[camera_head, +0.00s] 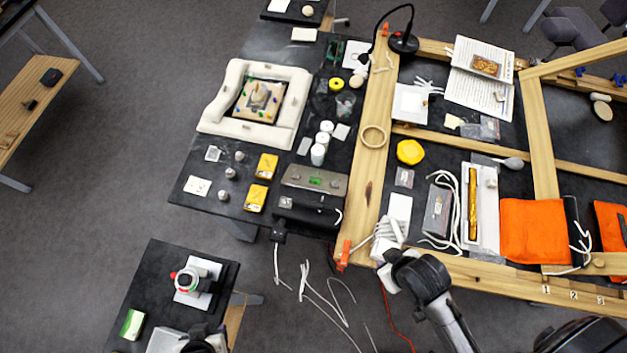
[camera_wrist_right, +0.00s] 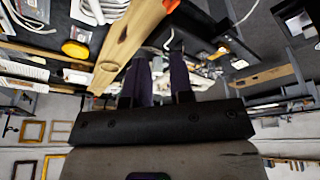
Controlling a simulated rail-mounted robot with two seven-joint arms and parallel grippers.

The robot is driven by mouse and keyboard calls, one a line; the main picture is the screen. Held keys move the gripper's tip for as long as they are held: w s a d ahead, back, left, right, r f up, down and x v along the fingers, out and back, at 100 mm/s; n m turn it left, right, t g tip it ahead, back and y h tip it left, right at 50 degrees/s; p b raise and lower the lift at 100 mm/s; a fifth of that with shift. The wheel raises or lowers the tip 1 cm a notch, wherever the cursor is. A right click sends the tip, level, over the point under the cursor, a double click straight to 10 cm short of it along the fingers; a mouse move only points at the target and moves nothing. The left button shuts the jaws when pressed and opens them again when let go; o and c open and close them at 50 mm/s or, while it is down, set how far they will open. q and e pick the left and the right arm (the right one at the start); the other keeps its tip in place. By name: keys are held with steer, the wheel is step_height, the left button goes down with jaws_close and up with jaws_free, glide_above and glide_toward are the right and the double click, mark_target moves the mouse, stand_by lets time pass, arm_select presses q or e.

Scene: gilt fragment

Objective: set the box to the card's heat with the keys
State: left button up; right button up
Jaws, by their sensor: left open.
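A grey box with a small green display (camera_head: 315,181) and a black front (camera_head: 305,212) stands on the dark table left of the wooden beam. Its reading and keys are too small to make out. My left gripper (camera_head: 190,337) is open at the bottom edge, partly cut off and well apart from the box.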

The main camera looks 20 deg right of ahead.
jaws_close()
steer(key=shift+a, duration=0.15)
stand_by(1.1)
